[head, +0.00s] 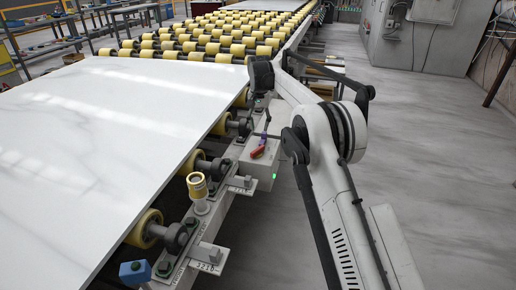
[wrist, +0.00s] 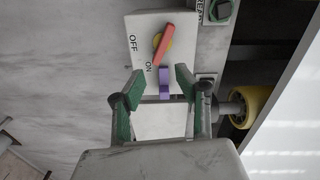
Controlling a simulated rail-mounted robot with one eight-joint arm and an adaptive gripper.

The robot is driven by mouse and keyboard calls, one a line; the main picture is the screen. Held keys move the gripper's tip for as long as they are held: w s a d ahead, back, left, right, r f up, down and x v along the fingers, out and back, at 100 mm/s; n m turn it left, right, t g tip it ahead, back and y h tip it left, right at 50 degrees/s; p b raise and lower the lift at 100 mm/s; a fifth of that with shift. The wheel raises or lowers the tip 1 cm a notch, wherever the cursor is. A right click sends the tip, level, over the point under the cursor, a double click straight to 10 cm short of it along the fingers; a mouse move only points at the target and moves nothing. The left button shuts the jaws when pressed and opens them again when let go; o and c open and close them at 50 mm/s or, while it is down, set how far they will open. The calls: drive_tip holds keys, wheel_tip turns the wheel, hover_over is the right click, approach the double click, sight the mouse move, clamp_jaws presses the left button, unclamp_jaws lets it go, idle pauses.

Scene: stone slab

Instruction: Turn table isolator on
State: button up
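The table isolator is a pale box (wrist: 147,28) with OFF and ON labels, seen in the wrist view. It also shows on the side of the table frame in the head view (head: 262,172). A red handle (wrist: 163,45) sits slanted on a yellow round base; its lower end lies close to the ON label. I cannot tell which end is the pointer. A purple piece (wrist: 164,84) is on the box below the handle. My gripper (wrist: 159,74) is open, its green-padded fingers apart either side of the purple piece, short of the red handle. Nothing is held.
A large white slab (head: 110,150) lies on the table's yellow rollers (head: 200,45), left of the box. A yellow-topped post (head: 198,188) and a blue block (head: 134,272) stand along the frame. A grey cabinet (head: 420,40) is at the back right. The right floor is clear.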

sight(258, 149)
drive_tip(key=f+m, duration=0.2)
drive_tip(key=f, duration=0.2)
drive_tip(key=f+m+b, duration=0.1)
drive_tip(key=f+m, duration=0.1)
drive_tip(key=f, duration=0.2)
drive_tip(key=f+m, duration=0.2)
drive_tip(key=f, duration=0.2)
drive_tip(key=shift+s+a+f, duration=0.1)
drive_tip(key=shift+a, duration=0.2)
clamp_jaws()
